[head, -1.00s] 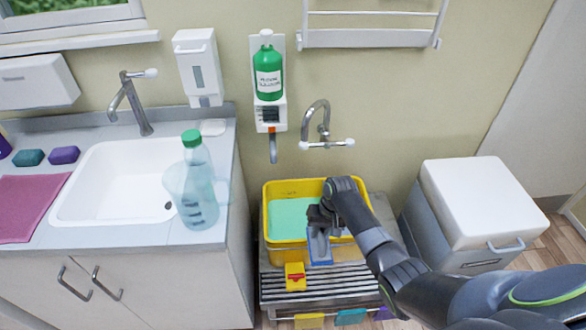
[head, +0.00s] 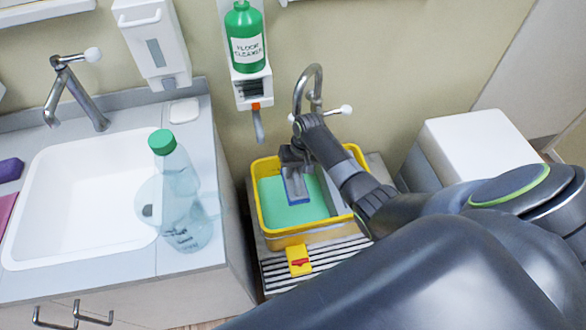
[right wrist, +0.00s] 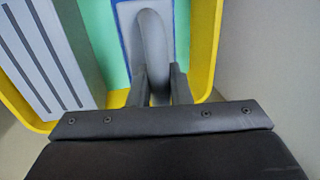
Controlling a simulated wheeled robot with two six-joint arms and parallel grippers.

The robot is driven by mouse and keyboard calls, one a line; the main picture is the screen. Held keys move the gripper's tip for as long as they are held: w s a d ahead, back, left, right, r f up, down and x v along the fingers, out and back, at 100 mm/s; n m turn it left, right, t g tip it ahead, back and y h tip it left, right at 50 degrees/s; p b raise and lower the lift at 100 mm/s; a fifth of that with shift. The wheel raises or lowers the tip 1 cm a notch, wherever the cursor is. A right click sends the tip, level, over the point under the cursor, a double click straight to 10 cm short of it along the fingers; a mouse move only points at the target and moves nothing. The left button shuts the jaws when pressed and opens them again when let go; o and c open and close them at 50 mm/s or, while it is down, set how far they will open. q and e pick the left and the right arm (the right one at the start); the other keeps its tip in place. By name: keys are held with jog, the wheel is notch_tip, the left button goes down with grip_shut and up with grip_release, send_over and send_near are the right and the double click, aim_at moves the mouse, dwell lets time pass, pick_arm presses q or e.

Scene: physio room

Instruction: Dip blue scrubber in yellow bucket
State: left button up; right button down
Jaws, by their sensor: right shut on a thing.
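The yellow bucket (head: 292,238) stands on a slatted metal stand below the wall tap and holds green liquid (head: 290,214). My right gripper (head: 292,160) is over the bucket, shut on the grey handle of the blue scrubber (head: 298,196). The scrubber hangs down inside the bucket's outline, its blue edge lowest, over the green liquid; I cannot tell whether it touches the liquid. In the right wrist view the fingers (right wrist: 160,88) grip the grey handle (right wrist: 152,50), with the scrubber's blue-edged plate beyond it. My left gripper is not in view.
A wall tap (head: 312,88) rises behind the bucket. A bottle of floor cleaner (head: 244,38) hangs on the wall. A clear bottle with a green cap (head: 180,195) stands by the white sink (head: 85,200). A white-lidded bin (head: 480,150) is right. A yellow clip (head: 298,260) is on the bucket's front.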

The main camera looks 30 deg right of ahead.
notch_tip(320, 180, down, 4)
jog(key=b, duration=0.3)
jog(key=shift+r, duration=0.2)
notch_tip(320, 180, down, 14)
jog(key=b, duration=0.9)
jog(key=shift+b, duration=0.35)
jog(key=shift+w, duration=0.1)
dwell(0.3)
notch_tip(320, 180, up, 16)
jog(key=p, duration=1.7)
jog(key=shift+r+p, duration=0.25)
jog(key=shift+p, duration=0.1)
jog(key=shift+f, duration=0.1)
